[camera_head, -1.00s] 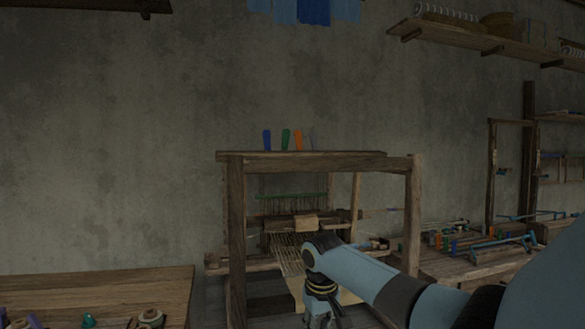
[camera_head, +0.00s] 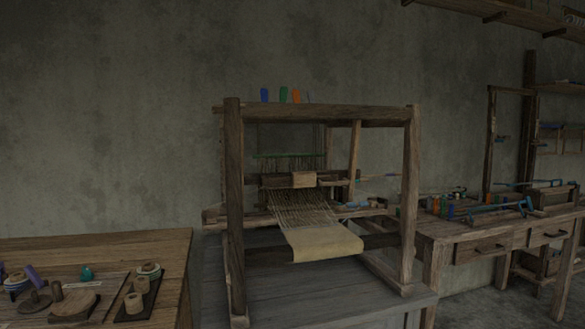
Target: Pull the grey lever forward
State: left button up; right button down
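The grey lever (camera_head: 309,98) is a thin, dim shape at the right end of a short row on top of the wooden loom (camera_head: 320,113). It is hard to make out against the grey wall. To its left in the row stand an orange lever (camera_head: 296,96), a green lever (camera_head: 284,95) and a blue lever (camera_head: 264,95). All rise above the top beam and appear roughly upright. Neither of my grippers is in view, and nothing touches the levers.
Cream cloth (camera_head: 325,244) and warp threads lie inside the loom frame. A table (camera_head: 150,245) with spools stands at left. A workbench (camera_head: 480,236) with tools stands at right. A shelf (camera_head: 500,15) hangs at upper right. Space before the levers looks clear.

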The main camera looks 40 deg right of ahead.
aim_at(312, 99)
jog(key=i+l+z, duration=0.3)
jog(key=z, duration=0.2)
jog(key=i+l+z, duration=0.15)
jog(key=i+z, duration=0.35)
jog(key=i+l+z, duration=0.1)
jog(key=i+z, duration=0.2)
jog(key=z, duration=0.15)
